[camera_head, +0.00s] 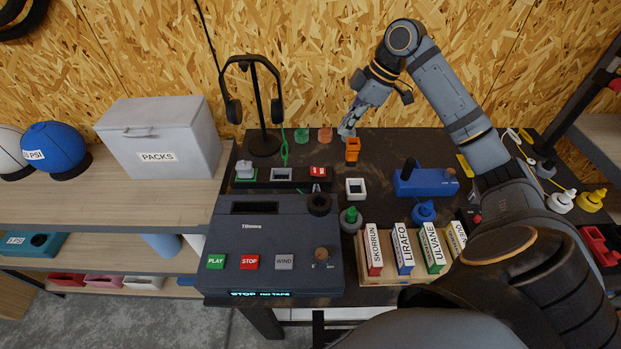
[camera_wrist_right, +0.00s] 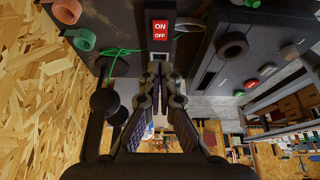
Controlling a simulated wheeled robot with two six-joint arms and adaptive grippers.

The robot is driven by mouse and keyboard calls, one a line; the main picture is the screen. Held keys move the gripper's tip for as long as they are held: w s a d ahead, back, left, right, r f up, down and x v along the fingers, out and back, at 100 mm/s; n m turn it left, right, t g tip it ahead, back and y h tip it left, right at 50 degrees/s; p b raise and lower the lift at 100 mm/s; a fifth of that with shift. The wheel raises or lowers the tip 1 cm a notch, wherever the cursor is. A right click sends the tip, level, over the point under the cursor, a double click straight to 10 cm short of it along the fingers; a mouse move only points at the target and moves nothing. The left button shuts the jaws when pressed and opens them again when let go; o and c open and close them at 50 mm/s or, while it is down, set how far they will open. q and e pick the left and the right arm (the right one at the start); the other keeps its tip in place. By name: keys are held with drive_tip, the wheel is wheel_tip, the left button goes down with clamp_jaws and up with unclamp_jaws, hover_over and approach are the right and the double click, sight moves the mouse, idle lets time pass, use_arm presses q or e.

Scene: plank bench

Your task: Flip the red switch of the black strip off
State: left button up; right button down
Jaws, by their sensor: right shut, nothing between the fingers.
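The black strip (camera_head: 300,185) lies behind the dark tape machine on the bench. Its red switch (camera_head: 319,171) is at the right end; a grey socket and a plugged socket sit to its left. In the right wrist view the red switch (camera_wrist_right: 160,30) shows ON and OFF lettering, ahead of my fingers; which side is pressed I cannot tell. My right gripper (camera_head: 347,129) is shut and empty, behind and right of the switch, apart from it. It shows in the right wrist view too (camera_wrist_right: 160,78). My left gripper is out of view.
A headphone stand (camera_head: 264,142) is left of my right gripper, and an orange item (camera_head: 352,150) is close in front of it. The tape machine (camera_head: 270,225), a white square frame (camera_head: 355,188) and a blue box (camera_head: 426,183) stand nearby. A green cord hangs beside the strip.

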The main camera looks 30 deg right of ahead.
drive_tip(key=p, duration=0.1)
approach(314, 170)
drive_tip(key=p+x, duration=0.1)
drive_tip(key=x, duration=0.5)
drive_tip(key=shift+w+a+f+p, duration=0.1)
drive_tip(key=shift+a+p, duration=0.05)
drive_tip(key=shift+p, duration=0.2)
drive_tip(key=shift+f, duration=0.2)
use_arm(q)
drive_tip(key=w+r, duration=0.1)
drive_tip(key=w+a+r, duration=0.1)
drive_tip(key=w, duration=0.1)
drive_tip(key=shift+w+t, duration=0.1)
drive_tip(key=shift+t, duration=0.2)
